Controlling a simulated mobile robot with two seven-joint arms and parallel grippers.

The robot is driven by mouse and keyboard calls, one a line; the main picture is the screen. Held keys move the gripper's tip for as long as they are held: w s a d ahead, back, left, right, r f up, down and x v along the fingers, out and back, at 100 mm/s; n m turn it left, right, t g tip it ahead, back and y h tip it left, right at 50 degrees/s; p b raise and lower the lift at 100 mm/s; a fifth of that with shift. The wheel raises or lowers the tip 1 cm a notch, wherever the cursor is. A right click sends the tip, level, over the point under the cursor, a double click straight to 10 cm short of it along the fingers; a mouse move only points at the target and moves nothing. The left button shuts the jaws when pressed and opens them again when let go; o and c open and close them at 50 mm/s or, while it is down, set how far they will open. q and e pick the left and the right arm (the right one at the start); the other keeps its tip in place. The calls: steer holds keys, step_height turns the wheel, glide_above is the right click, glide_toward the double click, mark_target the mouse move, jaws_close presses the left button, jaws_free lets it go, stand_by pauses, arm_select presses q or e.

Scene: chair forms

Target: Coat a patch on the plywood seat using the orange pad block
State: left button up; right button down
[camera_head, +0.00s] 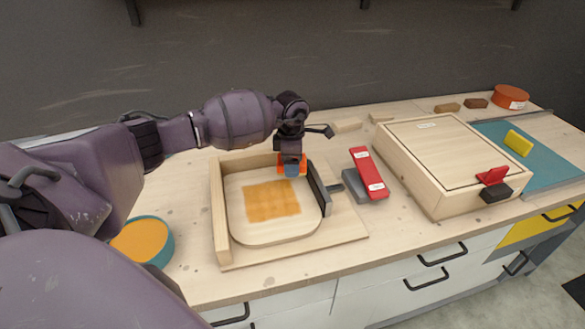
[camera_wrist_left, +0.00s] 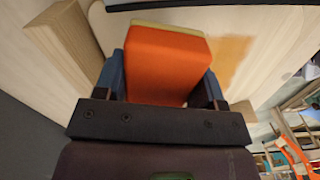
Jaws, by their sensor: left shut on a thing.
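The plywood seat (camera_head: 275,231) lies inside a wooden jig with raised walls and a dark clamp bar (camera_head: 318,188) at its right. An orange-brown coated patch (camera_head: 272,201) covers the middle of the seat; it also shows in the left wrist view (camera_wrist_left: 232,58). My left gripper (camera_head: 291,172) is at the back edge of the seat, behind the patch. It is shut on the orange pad block (camera_wrist_left: 166,66), which has a pale yellowish face at its far end. In the head view the block (camera_head: 303,162) is mostly hidden by the gripper. I cannot tell whether the pad touches the seat. My right gripper is not in view.
A round teal tub with orange content (camera_head: 143,240) stands left of the jig. Right of it are a red-handled grey tool (camera_head: 368,172) and a large wooden box (camera_head: 440,150) with a red latch. A yellow block (camera_head: 518,142) lies on a teal mat (camera_head: 548,160).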

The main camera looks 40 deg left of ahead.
arm_select(q)
step_height(320, 180, up, 3)
steer(key=shift+r+p, duration=0.15)
steer(key=shift+p, duration=0.4)
steer(key=shift+r, duration=0.1)
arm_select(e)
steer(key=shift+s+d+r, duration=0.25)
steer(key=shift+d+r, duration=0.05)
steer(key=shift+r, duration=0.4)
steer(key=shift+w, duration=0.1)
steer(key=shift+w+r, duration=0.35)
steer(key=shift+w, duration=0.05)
